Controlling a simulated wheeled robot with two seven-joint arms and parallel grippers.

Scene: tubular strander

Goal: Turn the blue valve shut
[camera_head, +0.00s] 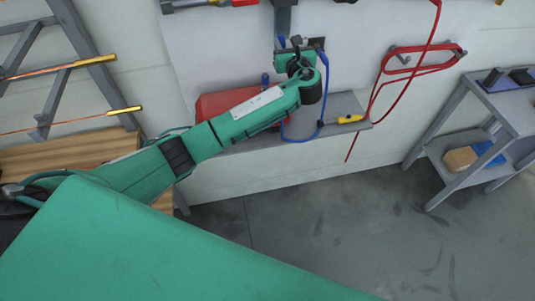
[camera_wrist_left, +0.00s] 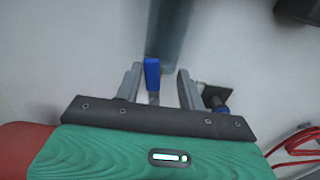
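The blue valve handle (camera_wrist_left: 152,74) shows in the left wrist view as a short upright blue lever in front of a grey vertical pipe (camera_wrist_left: 172,35). My left gripper (camera_wrist_left: 160,70) is open, with one grey finger on each side of the handle. A gap shows on the right of the handle and a narrower one on the left; I cannot tell whether either finger touches it. In the head view my left gripper (camera_head: 296,46) is up at the wall beneath the pipe (camera_head: 284,18), with a little blue of the handle (camera_head: 281,41) beside it. My right gripper is out of view.
A grey shelf (camera_head: 270,133) below holds a red box (camera_head: 216,104) and a yellow-handled tool (camera_head: 350,119). A blue hose (camera_head: 322,95) hangs beside my gripper. A red hose (camera_head: 384,72) hangs to the right. A grey side table (camera_head: 510,108) stands far right. The floor between is clear.

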